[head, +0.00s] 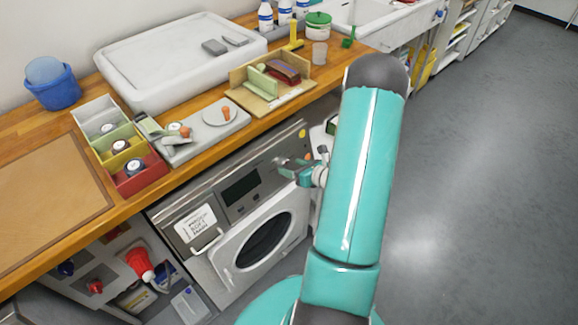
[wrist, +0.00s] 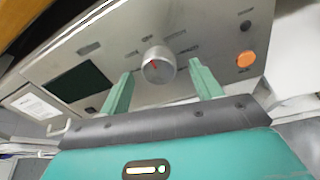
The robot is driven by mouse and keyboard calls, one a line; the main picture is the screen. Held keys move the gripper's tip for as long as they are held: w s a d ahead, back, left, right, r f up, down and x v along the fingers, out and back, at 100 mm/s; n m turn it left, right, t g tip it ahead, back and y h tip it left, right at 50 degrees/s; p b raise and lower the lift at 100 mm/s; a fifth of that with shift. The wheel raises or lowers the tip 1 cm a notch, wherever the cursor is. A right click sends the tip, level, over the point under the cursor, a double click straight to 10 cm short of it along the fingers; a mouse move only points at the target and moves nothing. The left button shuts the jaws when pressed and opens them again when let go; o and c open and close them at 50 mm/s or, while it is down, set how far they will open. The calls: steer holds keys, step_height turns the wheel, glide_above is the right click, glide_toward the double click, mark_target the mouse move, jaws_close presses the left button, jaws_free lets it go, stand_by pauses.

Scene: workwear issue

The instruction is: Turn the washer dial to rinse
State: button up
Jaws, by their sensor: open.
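The washer (head: 230,215) stands under the wooden counter, with a grey control panel, a dark display and a round door. In the wrist view its dial (wrist: 158,66) is a round silver knob with a red mark on its face. Small labels sit around the dial but are too blurred to read. My gripper (wrist: 163,80) is open, with one teal finger on each side of the dial and the fingertips close to the panel. I cannot tell whether either finger touches the knob. In the head view my gripper (head: 283,166) is at the panel and hides the dial.
An orange button (wrist: 246,58) is right of the dial and the display (wrist: 82,82) is left. The counter edge (head: 180,186) overhangs above the panel. Trays and boxes (head: 128,150) crowd the counter. The grey floor (head: 470,200) at right is clear.

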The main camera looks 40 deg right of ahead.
steer(key=shift+x, duration=1.15)
steer(key=shift+a, duration=0.1)
steer(key=shift+c, duration=0.2)
steer(key=c, duration=0.9)
steer(key=shift+c, duration=0.2)
steer(key=shift+n, duration=0.5)
steer(key=n, duration=0.3)
steer(key=shift+a, duration=0.1)
steer(key=n+h, duration=0.1)
steer(key=n, duration=0.3)
